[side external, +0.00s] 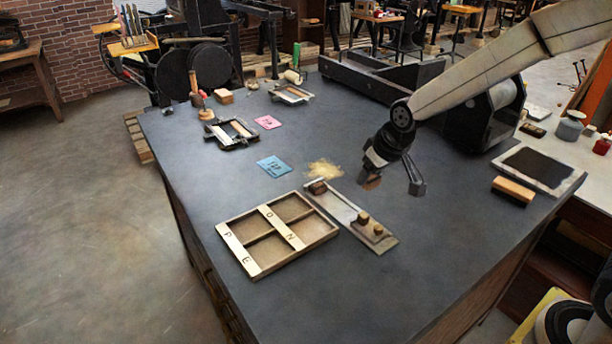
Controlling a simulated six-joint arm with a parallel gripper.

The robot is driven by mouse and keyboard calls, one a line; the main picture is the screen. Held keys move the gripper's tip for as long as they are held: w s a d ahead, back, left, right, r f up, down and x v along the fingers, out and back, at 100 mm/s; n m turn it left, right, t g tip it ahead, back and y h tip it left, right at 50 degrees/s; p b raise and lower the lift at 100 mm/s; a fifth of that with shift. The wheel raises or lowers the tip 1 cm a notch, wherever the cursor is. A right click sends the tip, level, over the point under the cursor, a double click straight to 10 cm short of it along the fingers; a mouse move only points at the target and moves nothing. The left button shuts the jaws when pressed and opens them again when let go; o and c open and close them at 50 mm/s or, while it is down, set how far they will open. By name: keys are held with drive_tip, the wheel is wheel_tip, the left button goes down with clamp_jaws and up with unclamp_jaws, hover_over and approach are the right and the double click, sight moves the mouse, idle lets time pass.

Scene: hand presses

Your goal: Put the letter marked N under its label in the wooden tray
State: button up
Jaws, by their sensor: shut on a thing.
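The wooden tray (313,242) lies on the dark table, with several compartments and two pale label strips. The strip at its left reads P and E; the middle strip (281,225) reads O and N. The compartments look empty. My gripper (371,176) is above the table, to the right of and behind the tray. It is shut on a small brown block (372,184); its letter face cannot be read from here. A dark finger-like part hangs to the right of it.
A metal plate (337,206) with small wooden blocks lies beside the tray's right side. A straw-coloured pile (325,169), blue card (273,166) and pink card (268,122) lie behind. A wooden block (513,190) sits by a framed dark slab (540,168) at right. Front table is clear.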

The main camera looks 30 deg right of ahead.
idle(0.5)
drive_tip(key=s+a+n+y, duration=0.1)
drive_tip(key=s+a+n, duration=0.3)
drive_tip(key=s+a, duration=0.3)
drive_tip(key=shift+s+a+r+n+y, duration=0.2)
drive_tip(key=shift+a+n+y, duration=0.15)
drive_tip(key=shift+a, duration=0.2)
drive_tip(key=shift+w, duration=0.1)
approach(306, 228)
drive_tip(key=shift+w+a+f, duration=0.4)
drive_tip(key=shift+w+f, duration=0.1)
drive_tip(key=shift+w+a+f, duration=0.1)
drive_tip(key=shift+w+f, duration=0.3)
drive_tip(key=shift+f, duration=0.05)
drive_tip(key=shift+w+f, duration=0.3)
drive_tip(key=shift+f, duration=1.55)
